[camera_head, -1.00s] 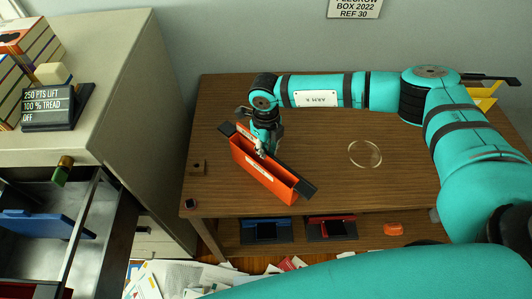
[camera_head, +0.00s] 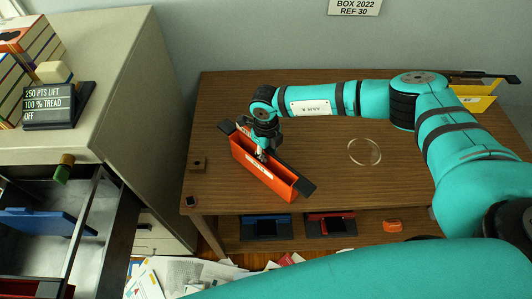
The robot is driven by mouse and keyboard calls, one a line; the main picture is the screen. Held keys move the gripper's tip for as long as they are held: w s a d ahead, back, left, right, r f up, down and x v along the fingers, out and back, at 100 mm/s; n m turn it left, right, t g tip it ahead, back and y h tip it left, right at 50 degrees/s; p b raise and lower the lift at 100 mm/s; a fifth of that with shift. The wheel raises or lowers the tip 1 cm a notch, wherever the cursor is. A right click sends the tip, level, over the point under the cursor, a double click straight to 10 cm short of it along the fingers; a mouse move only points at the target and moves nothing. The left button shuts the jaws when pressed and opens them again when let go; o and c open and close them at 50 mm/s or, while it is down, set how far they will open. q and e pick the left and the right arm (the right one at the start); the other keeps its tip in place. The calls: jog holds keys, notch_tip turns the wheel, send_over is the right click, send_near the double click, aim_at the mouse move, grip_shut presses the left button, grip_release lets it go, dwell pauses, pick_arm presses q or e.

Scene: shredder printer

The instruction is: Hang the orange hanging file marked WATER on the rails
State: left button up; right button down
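The orange hanging file (camera_head: 277,184) stands on the brown table with black bars at its top edges and a white label, too small to read, on its near side. It lies at a slant, its left end farther back. My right gripper (camera_head: 261,154) points down at the file's top, its fingers at the middle of the opening. The fingers are small and partly hidden, so I cannot tell whether they have closed on a wall. The metal rails (camera_head: 83,232) run along the open cabinet drawer at the left. My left gripper is not in view.
A blue file (camera_head: 42,222) hangs in the drawer. A yellow file (camera_head: 478,98) stands at the table's back right. Blue (camera_head: 265,229) and red (camera_head: 330,226) files sit on the shelf below. A glass disc (camera_head: 364,152) lies on the table. Papers cover the floor.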

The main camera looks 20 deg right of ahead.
jog(key=shift+r, duration=0.15)
jog(key=shift+r+p, duration=0.7)
jog(key=shift+r, duration=0.2)
jog(key=shift+r, duration=0.15)
notch_tip(320, 180, up, 12)
jog(key=p, duration=0.7)
jog(key=shift+p, duration=0.4)
